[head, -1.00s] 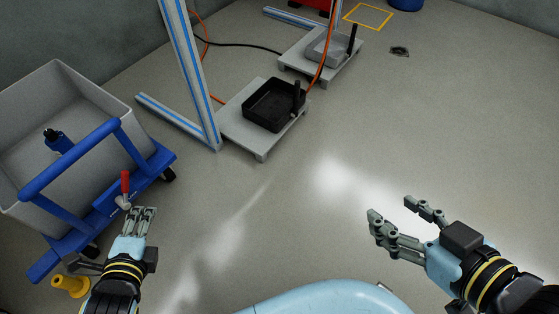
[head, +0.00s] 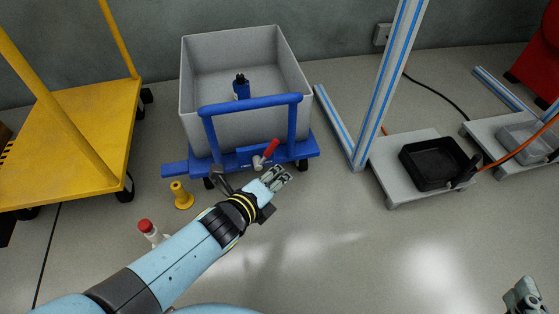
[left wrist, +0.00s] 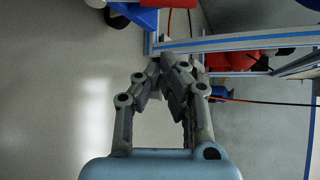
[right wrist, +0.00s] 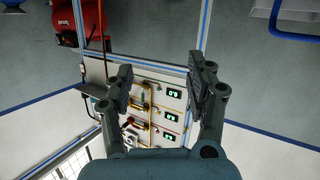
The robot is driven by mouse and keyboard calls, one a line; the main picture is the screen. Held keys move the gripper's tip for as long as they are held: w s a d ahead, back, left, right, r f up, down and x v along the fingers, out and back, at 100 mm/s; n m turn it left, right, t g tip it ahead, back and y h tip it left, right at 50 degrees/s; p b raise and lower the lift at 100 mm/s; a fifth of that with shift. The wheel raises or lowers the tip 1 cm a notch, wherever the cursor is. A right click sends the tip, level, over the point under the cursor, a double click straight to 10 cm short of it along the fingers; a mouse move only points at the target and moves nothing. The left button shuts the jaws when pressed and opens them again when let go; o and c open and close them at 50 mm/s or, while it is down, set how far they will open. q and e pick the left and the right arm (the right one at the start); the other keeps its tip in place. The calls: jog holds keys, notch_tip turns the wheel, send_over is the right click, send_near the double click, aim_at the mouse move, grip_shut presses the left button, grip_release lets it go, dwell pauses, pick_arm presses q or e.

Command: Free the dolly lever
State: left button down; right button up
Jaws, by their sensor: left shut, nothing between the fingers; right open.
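The blue dolly (head: 225,172) carries a grey bin and has a blue push handle (head: 250,103). Its lever (head: 268,150) has a red grip and a pale metal base, and leans up to the right at the dolly's front edge. My left gripper (head: 283,174) is shut and empty, just below and right of the lever in the head view, with no clear contact. In the left wrist view its fingers (left wrist: 168,72) come together, with part of the dolly (left wrist: 135,17) at the top. My right gripper (head: 525,295) shows only partly in the head view; in the right wrist view (right wrist: 163,82) it is open and empty.
A yellow cart (head: 85,130) stands left. A yellow cone-shaped piece (head: 181,195) and a red-capped white bottle (head: 150,232) are near my left arm. A framed stand with a black tray (head: 435,165) is right of the dolly.

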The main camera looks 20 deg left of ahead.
aim_at(267, 153)
jog(key=w+a+r+n+t+y+b, duration=0.1)
jog(key=w+r+t+y, duration=0.2)
jog(key=r, duration=0.6)
jog(key=w+a+r+n+t+y+b, duration=0.1)
jog(key=w+r+n+t+b, duration=0.15)
jog(key=r+t, duration=0.55)
pick_arm(q)
jog(key=shift+w+a+f+p, duration=0.15)
jog(key=shift+w+a+p, duration=0.25)
jog(key=shift+w, duration=0.45)
jog(key=shift+w+a+f+p, duration=0.1)
jog(key=shift+w+a+p, duration=0.2)
jog(key=shift+w, duration=0.6)
jog(key=shift+w+a+f+p, duration=0.15)
jog(key=shift+w+a+p, duration=0.25)
jog(key=shift+w, duration=0.45)
pick_arm(e)
notch_tip(267, 153, down, 8)
jog(key=d+m+g+h, duration=0.1)
jog(key=m+g+h, duration=0.1)
jog(key=g, duration=0.5)
jog(key=shift+s+f+m+h, duration=0.2)
jog(key=shift+s+m+h, duration=0.15)
jog(key=shift+h, duration=0.15)
jog(key=shift+d, duration=0.15)
